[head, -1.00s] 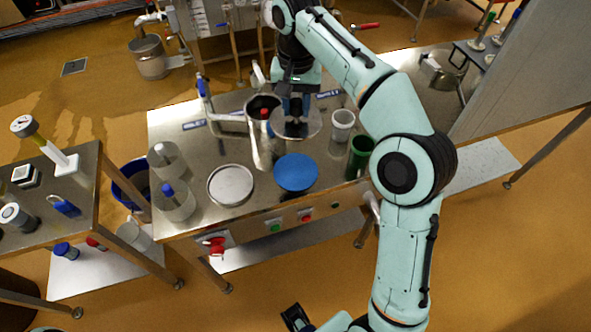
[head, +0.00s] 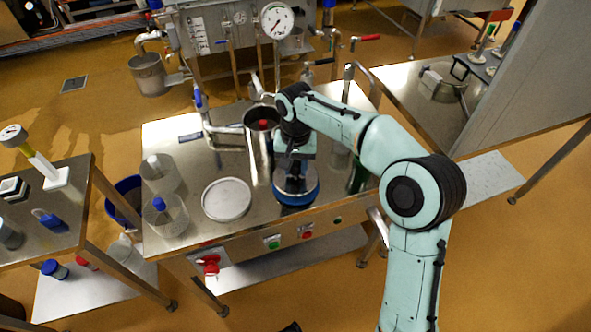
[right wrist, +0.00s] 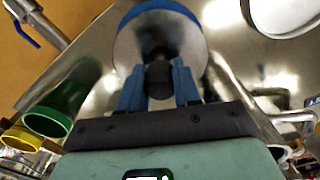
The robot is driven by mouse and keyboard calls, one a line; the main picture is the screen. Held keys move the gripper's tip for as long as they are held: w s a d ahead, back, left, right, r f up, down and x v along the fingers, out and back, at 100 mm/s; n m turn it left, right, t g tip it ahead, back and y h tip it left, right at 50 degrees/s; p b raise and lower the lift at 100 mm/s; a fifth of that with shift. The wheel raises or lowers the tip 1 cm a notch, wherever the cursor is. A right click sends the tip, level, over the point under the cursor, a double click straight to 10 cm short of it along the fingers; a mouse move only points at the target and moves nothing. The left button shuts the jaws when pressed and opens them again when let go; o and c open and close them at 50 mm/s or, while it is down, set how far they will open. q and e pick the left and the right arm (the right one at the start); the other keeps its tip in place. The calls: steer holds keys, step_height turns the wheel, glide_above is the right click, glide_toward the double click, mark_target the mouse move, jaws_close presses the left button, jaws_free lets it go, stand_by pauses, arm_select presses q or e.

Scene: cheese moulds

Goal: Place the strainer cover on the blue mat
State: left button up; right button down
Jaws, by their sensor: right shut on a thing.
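My right gripper (head: 296,168) is shut on the dark knob of the strainer cover (head: 285,182), a round grey disc. The cover is over the blue mat (head: 298,201), a round blue disc near the front edge of the steel table. The mat shows as a blue rim around the cover's front and right side. In the right wrist view the blue fingers (right wrist: 158,88) close on the knob, the cover (right wrist: 130,48) lies beyond them, and the mat (right wrist: 160,8) shows as a blue arc. I cannot tell whether the cover touches the mat. My left gripper is not clearly visible.
A white round disc (head: 226,199) lies left of the mat. A tall metal jug (head: 258,150) stands behind. A green cup (right wrist: 62,108) stands close by the mat.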

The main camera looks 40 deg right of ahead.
mark_target(296, 164)
steer(key=shift+f, duration=0.65)
steer(key=shift+f, duration=0.1)
steer(key=c, duration=0.8)
jaws_free()
step_height(296, 164, up, 12)
steer(key=p, duration=0.2)
steer(key=shift+p, duration=0.4)
